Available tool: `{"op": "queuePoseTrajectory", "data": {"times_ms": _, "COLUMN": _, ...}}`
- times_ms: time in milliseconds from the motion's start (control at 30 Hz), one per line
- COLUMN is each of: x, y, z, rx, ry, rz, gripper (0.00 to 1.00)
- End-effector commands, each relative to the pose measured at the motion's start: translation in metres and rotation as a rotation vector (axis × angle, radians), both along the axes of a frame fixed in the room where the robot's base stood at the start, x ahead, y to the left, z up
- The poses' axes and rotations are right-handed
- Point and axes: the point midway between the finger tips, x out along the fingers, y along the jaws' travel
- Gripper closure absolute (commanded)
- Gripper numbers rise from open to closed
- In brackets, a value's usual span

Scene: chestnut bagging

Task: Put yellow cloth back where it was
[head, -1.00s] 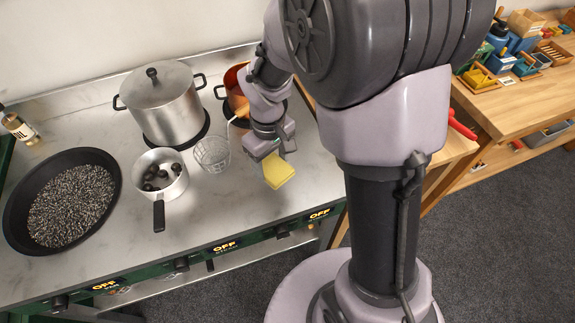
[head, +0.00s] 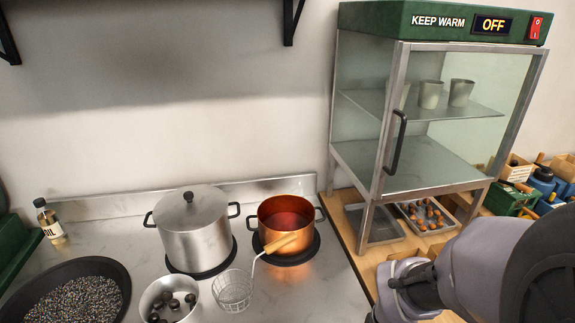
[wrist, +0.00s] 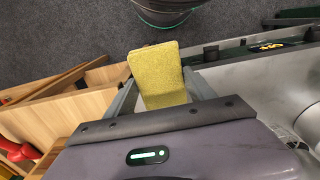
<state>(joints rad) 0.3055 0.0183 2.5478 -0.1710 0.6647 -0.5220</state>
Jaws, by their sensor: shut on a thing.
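The yellow cloth (wrist: 158,78) is in the wrist view, held between the two fingers of my gripper (wrist: 160,92). The gripper is shut on it and the cloth sticks out past the fingertips. In the wrist view the cloth is in front of the stove's edge, the wooden counter and the floor; its height above them is hard to judge. In the head view only part of my arm shows at the lower right, and the gripper and cloth are out of that picture.
A glass warming cabinet (head: 425,120) stands on the wooden counter (head: 350,222). On the stovetop are a lidded steel pot (head: 192,230), a copper pot (head: 265,210), a wire basket (head: 233,292), a saucepan of chestnuts (head: 150,296) and a wide black pan (head: 112,268). A red object (wrist: 15,150) is at the wrist view's left.

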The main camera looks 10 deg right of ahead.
Motion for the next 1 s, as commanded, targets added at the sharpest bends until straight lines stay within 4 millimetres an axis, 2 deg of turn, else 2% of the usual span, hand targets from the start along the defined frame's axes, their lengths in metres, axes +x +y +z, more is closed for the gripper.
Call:
{"op": "queuePoseTrajectory", "data": {"times_ms": 33, "x": 0.001, "y": 0.0, "z": 0.011, "rx": 0.003, "ry": 0.007, "rz": 0.001, "gripper": 0.7}}
{"op": "queuePoseTrajectory", "data": {"times_ms": 100, "x": 0.004, "y": -0.001, "z": 0.009, "rx": 0.003, "ry": 0.007, "rz": -0.002, "gripper": 0.7}}
{"op": "queuePoseTrajectory", "data": {"times_ms": 233, "x": 0.041, "y": -0.012, "z": -0.008, "rx": 0.0, "ry": -0.002, "rz": -0.002, "gripper": 0.7}}
{"op": "queuePoseTrajectory", "data": {"times_ms": 400, "x": 0.085, "y": -0.025, "z": -0.014, "rx": 0.0, "ry": -0.002, "rz": -0.001, "gripper": 0.7}}
{"op": "queuePoseTrajectory", "data": {"times_ms": 500, "x": 0.101, "y": -0.03, "z": -0.015, "rx": 0.0, "ry": -0.001, "rz": -0.001, "gripper": 0.7}}
{"op": "queuePoseTrajectory", "data": {"times_ms": 600, "x": 0.108, "y": -0.032, "z": -0.019, "rx": 0.0, "ry": 0.0, "rz": -0.001, "gripper": 0.7}}
{"op": "queuePoseTrajectory", "data": {"times_ms": 767, "x": 0.107, "y": -0.032, "z": -0.05, "rx": 0.001, "ry": 0.001, "rz": -0.001, "gripper": 0.7}}
{"op": "queuePoseTrajectory", "data": {"times_ms": 1000, "x": 0.107, "y": -0.032, "z": -0.048, "rx": 0.0, "ry": -0.001, "rz": -0.001, "gripper": 0.7}}
